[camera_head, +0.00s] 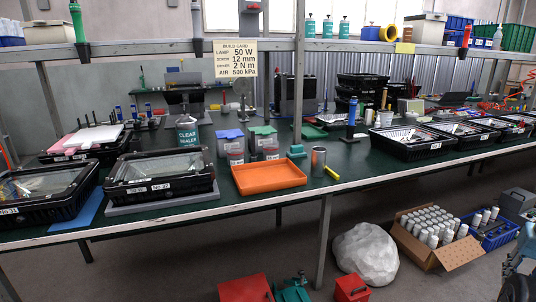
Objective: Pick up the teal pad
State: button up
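A small teal piece (296,151) with a raised top sits on the green bench top, behind the orange tray (269,178) and left of a grey metal cylinder (318,160). A flat green pad (263,131) lies over containers just to its left, beside a similar blue-violet pad (230,134). A darker green flat piece (313,131) lies farther back. I cannot tell for certain which of these is the teal pad. My gripper is not in view.
A yellow marker (332,172) lies right of the cylinder. A clear sealer bottle (187,131) stands left. Black crates (410,151) fill the right side, and black-framed housings (160,186) the left. A metal post (299,70) rises behind the teal piece.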

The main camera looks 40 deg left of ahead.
aim_at(296, 151)
jog(key=u, duration=0.75)
jog(key=i, duration=0.95)
jog(key=u, duration=0.6)
